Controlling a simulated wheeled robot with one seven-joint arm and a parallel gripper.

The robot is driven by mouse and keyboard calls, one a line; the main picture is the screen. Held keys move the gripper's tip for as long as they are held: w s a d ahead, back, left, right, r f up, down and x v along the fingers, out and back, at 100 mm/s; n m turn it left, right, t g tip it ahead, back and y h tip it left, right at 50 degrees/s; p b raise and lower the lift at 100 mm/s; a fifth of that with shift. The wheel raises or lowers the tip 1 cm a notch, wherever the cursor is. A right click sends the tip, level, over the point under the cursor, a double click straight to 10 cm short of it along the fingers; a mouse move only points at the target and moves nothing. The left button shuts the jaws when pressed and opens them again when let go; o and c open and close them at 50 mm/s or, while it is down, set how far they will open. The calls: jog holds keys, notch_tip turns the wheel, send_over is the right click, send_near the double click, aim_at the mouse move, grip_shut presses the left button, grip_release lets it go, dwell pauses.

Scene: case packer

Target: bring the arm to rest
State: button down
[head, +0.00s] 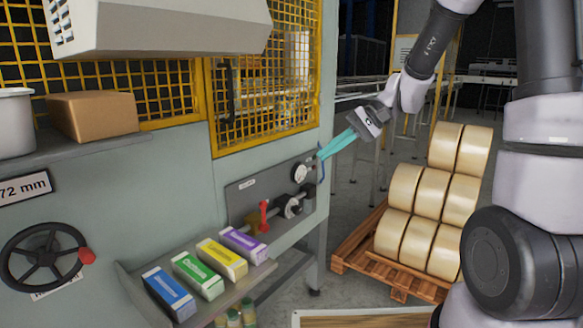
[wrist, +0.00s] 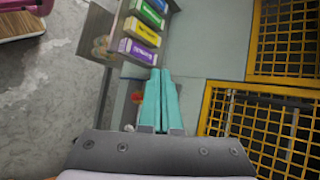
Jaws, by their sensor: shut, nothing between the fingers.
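My gripper (head: 321,155) has long teal fingers and a grey body. In the head view it is in front of the machine's side panel, by a round white-faced part (head: 299,173) at the panel's upper right. I cannot tell whether the fingertips touch anything there. In the wrist view the teal fingers (wrist: 157,72) lie side by side, closed, with nothing held. My arm reaches in from the upper right of the head view, bent and extended toward the machine.
A shelf (head: 255,275) holds blue, green, yellow and purple boxes. A red-handled valve (head: 264,216) sits on the panel. A handwheel (head: 45,257) is at left. A pallet (head: 351,256) of tan rolls stands right. Yellow mesh guards (head: 262,95) rise behind. Open floor lies between machine and pallet.

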jog(key=s+d+r+m+t+h, duration=0.1)
jog(key=s+d+r+t+h, duration=0.7)
jog(key=s+d+r, duration=0.4)
jog(key=s+d, duration=0.1)
jog(key=d, duration=0.2)
jog(key=shift+s+d+h, duration=0.15)
jog(key=shift+d+h, duration=0.15)
jog(key=shift+d, duration=0.1)
jog(key=shift+r, duration=0.1)
